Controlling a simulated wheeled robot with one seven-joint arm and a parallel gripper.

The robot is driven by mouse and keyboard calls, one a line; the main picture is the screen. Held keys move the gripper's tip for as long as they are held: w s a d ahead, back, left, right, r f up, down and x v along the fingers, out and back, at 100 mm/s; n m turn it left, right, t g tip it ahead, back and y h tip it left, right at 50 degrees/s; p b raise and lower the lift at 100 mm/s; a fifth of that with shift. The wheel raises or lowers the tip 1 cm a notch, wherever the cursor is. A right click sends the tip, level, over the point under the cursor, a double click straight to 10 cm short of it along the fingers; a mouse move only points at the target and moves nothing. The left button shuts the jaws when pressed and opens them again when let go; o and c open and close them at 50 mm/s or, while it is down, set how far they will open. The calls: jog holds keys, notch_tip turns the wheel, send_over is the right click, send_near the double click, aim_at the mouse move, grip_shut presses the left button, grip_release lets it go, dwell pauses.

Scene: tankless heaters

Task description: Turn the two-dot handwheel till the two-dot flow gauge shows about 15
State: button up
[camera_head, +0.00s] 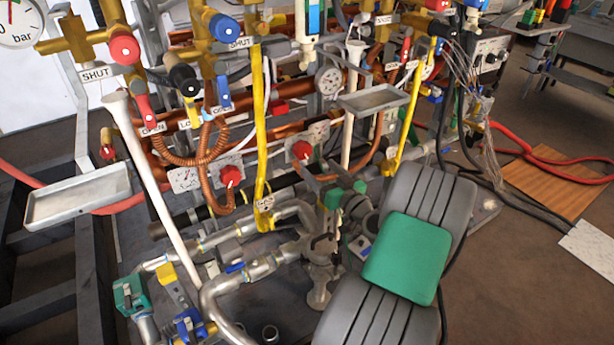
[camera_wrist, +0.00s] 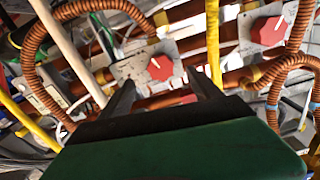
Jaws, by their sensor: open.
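In the wrist view my gripper (camera_wrist: 160,78) is open, its two black fingers apart with nothing held between them. A red knob (camera_wrist: 160,67) on a pale plate (camera_wrist: 132,69) shows beyond the gap between the fingers; I cannot tell if they touch it. A second red knob (camera_wrist: 270,30) is at the upper right. The head view shows two red knobs on plates, one at the left (camera_head: 231,175) and one at the right (camera_head: 302,149). Dot marks are too small to read, so I cannot tell which handwheel or flow gauge is the two-dot one. A small round gauge (camera_head: 328,80) has an unreadable scale.
Copper coils (camera_head: 185,150), a yellow pipe (camera_head: 260,125) and a long pale rod (camera_head: 150,180) crowd the knobs. Grey trays (camera_head: 78,197) and (camera_head: 374,100) jut out. A bar gauge (camera_head: 18,20) is at upper left. Open floor (camera_head: 530,270) lies at the right.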

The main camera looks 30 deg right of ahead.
aim_at(305, 153)
jog(key=w, duration=0.7)
jog(key=shift+w+d+r, duration=0.25)
jog(key=shift+w, duration=0.05)
jog(key=c, duration=1.4)
